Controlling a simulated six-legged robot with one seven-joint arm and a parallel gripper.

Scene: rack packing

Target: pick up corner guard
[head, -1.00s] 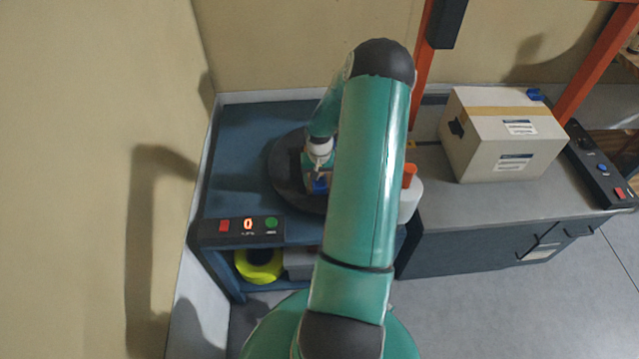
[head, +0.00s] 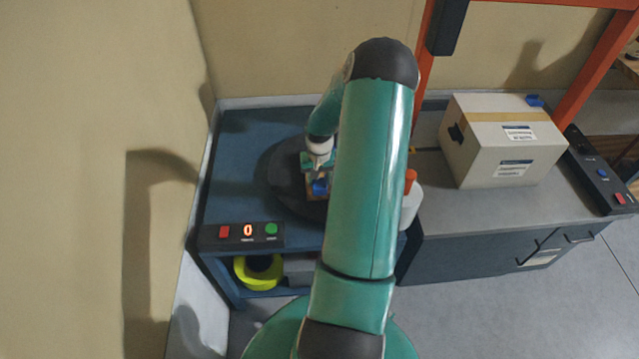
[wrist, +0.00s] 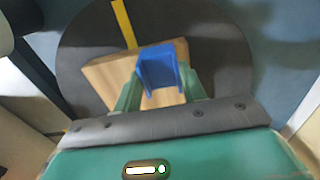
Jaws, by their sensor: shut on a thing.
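The corner guard (wrist: 158,68) is a blue angled piece. In the wrist view it sits between the two green fingers of my gripper (wrist: 160,90), which is shut on it. Behind it is a wooden block (wrist: 105,78) on a dark round turntable (wrist: 215,60). In the head view the blue guard (head: 320,187) shows small beside my arm, with my gripper (head: 318,172) over the turntable (head: 285,190). I cannot tell whether the guard still touches the block.
A taped carton (head: 490,150) with a blue piece (head: 535,100) on its top corner stands on the right bench. A white bottle with an orange top (head: 411,205) is right of my arm. A button panel (head: 243,232) lines the blue table's front, above a yellow roll (head: 258,270).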

